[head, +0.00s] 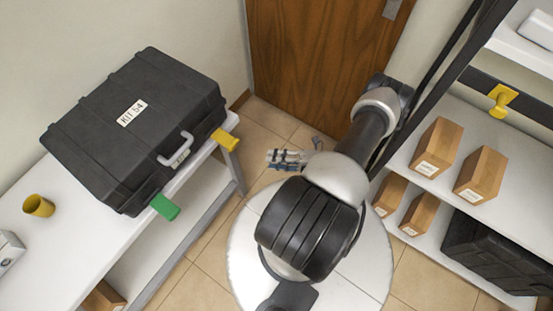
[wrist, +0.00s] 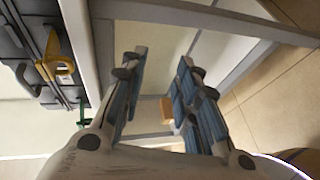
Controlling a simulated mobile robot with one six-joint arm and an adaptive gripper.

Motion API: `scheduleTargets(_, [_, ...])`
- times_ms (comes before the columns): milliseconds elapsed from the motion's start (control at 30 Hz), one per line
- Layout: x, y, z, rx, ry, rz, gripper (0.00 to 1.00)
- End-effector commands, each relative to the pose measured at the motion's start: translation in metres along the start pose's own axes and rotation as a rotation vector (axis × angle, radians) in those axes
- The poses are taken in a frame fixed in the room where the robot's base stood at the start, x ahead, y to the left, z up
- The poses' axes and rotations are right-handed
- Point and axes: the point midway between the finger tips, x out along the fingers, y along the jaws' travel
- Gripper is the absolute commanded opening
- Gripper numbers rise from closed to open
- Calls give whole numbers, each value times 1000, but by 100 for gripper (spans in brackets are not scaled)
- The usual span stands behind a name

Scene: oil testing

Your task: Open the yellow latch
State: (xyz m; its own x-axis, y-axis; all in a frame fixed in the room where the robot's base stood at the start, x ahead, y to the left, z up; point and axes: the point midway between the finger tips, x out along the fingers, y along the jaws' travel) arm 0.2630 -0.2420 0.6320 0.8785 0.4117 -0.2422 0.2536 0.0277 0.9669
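A black case (head: 135,125) lies closed on a white table. Its yellow latch (head: 224,139) sticks out from the front side near the right corner. The green latch (head: 165,207) is on the same side, with the grey handle (head: 176,150) between them. My gripper (head: 284,159) is to the right of the yellow latch, apart from it, beyond the table edge. In the wrist view my gripper (wrist: 161,68) is open and empty. There the yellow latch (wrist: 57,58) shows at upper left, outside the fingers.
The white table (head: 82,235) carries a yellow cup (head: 38,206). Its grey leg (head: 236,165) stands near my gripper. A shelf (head: 455,195) with several wooden blocks is at right. A brown door (head: 310,60) is behind.

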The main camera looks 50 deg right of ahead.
Motion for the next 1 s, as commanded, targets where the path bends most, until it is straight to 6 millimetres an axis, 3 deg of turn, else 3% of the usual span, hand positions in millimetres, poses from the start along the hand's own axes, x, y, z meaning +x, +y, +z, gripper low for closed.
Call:
scheduleTargets(500, [-21, 83, -6, -2, -1, -1, 29])
scheduleTargets(700, [-24, 94, -8, 0, 0, 0, 29])
scheduleTargets(1000, [-24, 95, -8, 0, 0, 0, 29])
